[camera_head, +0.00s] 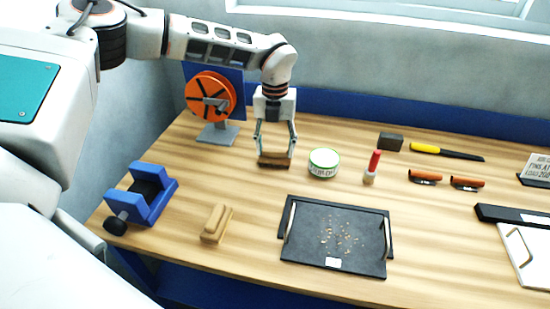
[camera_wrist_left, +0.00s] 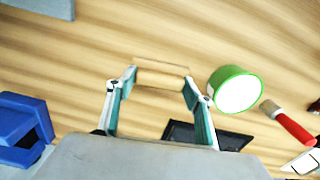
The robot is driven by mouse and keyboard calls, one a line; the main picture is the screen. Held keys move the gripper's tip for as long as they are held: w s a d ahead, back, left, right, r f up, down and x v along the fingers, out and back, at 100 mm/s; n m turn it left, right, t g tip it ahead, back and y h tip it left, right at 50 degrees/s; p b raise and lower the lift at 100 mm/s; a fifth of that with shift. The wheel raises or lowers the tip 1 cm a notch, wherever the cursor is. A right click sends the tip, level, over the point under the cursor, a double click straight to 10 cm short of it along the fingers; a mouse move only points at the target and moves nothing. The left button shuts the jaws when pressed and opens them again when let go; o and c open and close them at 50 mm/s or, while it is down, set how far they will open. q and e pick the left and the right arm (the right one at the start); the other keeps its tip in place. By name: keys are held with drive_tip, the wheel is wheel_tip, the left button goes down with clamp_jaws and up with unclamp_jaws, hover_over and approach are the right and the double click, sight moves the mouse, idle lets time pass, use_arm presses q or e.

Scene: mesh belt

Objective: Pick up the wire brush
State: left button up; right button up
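A brown wooden block-like brush (camera_head: 273,161) with a darker lower part is between my left fingertips in the head view; I take it to be the wire brush. My left gripper (camera_head: 275,153) points down with its fingers spread to about the brush's length, one at each end. In the left wrist view the brush's wooden top (camera_wrist_left: 160,76) spans the space between the fingertips (camera_wrist_left: 160,80). I cannot tell whether the fingers press on it or whether it rests on the table. My right gripper is not in view.
A green-rimmed tin (camera_head: 323,162) and a red-handled brush (camera_head: 373,168) stand right of the gripper. An orange wheel on a stand (camera_head: 211,97) is behind left. A blue vise-like fixture (camera_head: 141,195), a tan wooden-handled piece (camera_head: 216,223) and a black tray (camera_head: 300,252) lie nearer. Bare wooden table (camera_head: 250,190) lies between.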

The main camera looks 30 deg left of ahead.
sight(275, 149)
use_arm(q)
drive_tip(key=shift+c, duration=1.1)
drive_tip(key=shift+r, duration=0.1)
wheel_tip(275, 149, up, 20)
